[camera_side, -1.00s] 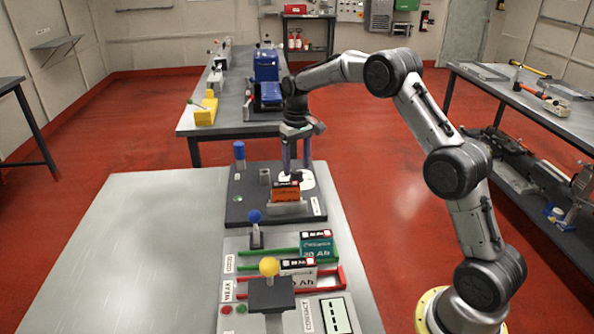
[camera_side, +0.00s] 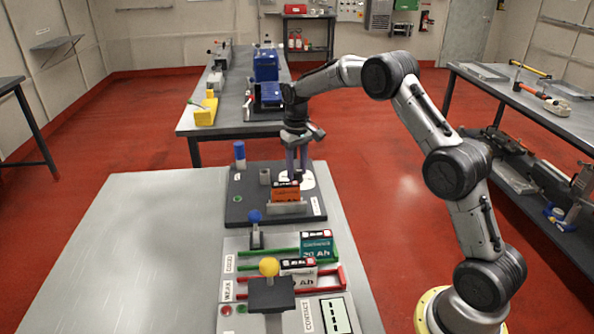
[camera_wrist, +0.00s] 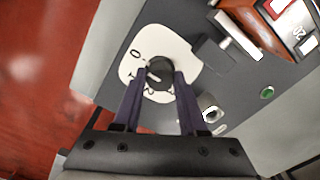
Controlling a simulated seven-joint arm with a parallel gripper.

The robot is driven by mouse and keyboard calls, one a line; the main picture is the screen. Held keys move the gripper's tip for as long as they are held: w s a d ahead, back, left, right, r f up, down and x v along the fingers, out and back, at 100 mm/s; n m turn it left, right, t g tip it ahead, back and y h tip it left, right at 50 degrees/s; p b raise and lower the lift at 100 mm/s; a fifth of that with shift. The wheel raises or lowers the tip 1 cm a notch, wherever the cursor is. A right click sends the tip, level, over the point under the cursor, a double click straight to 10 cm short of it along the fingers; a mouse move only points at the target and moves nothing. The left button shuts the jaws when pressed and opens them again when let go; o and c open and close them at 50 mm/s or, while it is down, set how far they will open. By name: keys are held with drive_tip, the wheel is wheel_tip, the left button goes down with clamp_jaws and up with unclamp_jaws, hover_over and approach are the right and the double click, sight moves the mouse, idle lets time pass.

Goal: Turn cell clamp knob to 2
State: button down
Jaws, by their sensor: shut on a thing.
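The cell clamp knob (camera_wrist: 160,76) is a dark round knob with a pale pointer line, on a white dial plate (camera_wrist: 143,44). A "0" shows on the plate's left side; the other marks are partly covered. My gripper (camera_wrist: 163,74) is shut on the knob, one purple finger on each side. In the side view my gripper (camera_side: 297,174) points down at the far right of the dark clamp base (camera_side: 242,212), where the knob is hidden by the fingers and cell. The pointer's exact reading cannot be told.
An orange cell (camera_side: 285,195) sits in a grey holder close in front of my gripper. A blue-topped post (camera_side: 239,152) stands at the base's back left. Blue (camera_side: 255,217) and yellow (camera_side: 269,267) ball handles stand nearer. The bench's left side is clear.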

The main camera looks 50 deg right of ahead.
drive_tip(key=n, duration=0.5)
drive_tip(key=shift+n, duration=0.4)
drive_tip(key=n, duration=0.4)
drive_tip(key=shift+n, duration=0.8)
drive_tip(key=n, duration=0.4)
drive_tip(key=shift+n, duration=0.9)
